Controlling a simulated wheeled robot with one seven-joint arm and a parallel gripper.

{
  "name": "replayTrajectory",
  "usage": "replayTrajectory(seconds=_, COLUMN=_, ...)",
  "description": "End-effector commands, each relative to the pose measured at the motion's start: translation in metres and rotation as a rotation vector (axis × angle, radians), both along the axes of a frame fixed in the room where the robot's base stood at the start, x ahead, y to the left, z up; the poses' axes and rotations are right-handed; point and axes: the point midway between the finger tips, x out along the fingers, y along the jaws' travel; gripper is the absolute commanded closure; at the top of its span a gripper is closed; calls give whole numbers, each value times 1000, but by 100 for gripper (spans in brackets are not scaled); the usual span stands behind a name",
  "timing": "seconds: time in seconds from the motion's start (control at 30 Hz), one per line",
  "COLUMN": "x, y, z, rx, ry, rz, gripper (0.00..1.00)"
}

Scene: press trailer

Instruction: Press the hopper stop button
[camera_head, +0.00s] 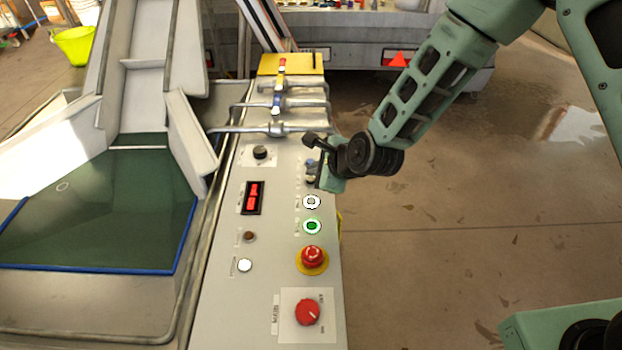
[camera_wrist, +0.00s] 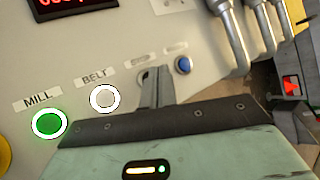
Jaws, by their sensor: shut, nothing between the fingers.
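No label that I can read says hopper stop. On the grey control panel (camera_head: 215,310), a blue button (camera_wrist: 183,65) sits just right of my fingertips in the wrist view; the small label above it is too blurred to read. Another button (camera_wrist: 143,76) lies partly hidden behind my fingers. My gripper (camera_head: 313,172) is shut and empty over the panel's right edge, in the head view beside these buttons; it also shows in the wrist view (camera_wrist: 155,85). I cannot tell whether it touches the panel.
The lit white BELT button (camera_wrist: 105,98) and green MILL button (camera_wrist: 49,123) are left of my fingers. A red emergency button (camera_head: 312,257) and red rotary switch (camera_head: 308,312) sit nearer. Metal pipes (camera_head: 275,128) cross the panel's far end. Floor right of the panel is open.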

Motion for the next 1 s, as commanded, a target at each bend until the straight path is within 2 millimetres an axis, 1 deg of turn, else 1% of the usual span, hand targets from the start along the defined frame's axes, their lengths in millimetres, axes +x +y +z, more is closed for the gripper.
replayTrajectory(seconds=0.4, x=0, y=0, z=0, rx=0, ry=0, rz=0, gripper=100)
replayTrajectory(seconds=0.7, x=0, y=0, z=-9, rx=1, ry=0, rz=-1, gripper=100)
replayTrajectory(seconds=1.0, x=0, y=0, z=-8, rx=0, ry=0, rz=0, gripper=100)
